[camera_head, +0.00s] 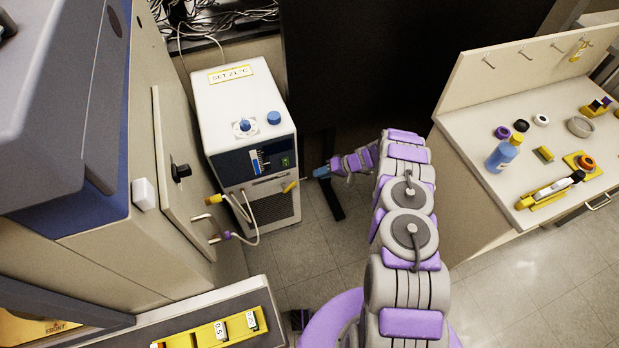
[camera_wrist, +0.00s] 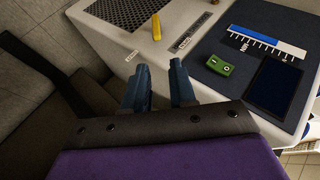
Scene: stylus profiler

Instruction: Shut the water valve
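The white chiller unit (camera_head: 240,100) stands on the floor, with a dark front panel and a grille below. A yellow lever (camera_head: 290,186) sticks out from the right part of its front, below the panel. In the wrist view a yellow lever (camera_wrist: 155,27) projects beyond the fingertips. Another yellow handle (camera_head: 213,199) is by the hoses on the left. My gripper (camera_head: 313,173) is just right of the chiller front. In the wrist view its blue fingers (camera_wrist: 155,72) are apart with nothing gripped.
A tan cabinet (camera_head: 185,200) with a black knob stands close left of the chiller. A pale hose (camera_head: 247,220) loops between them. A workbench (camera_head: 480,205) with small items is at the right. A ledge with a yellow strip (camera_head: 190,339) is at the front. Floor shows between chiller and bench.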

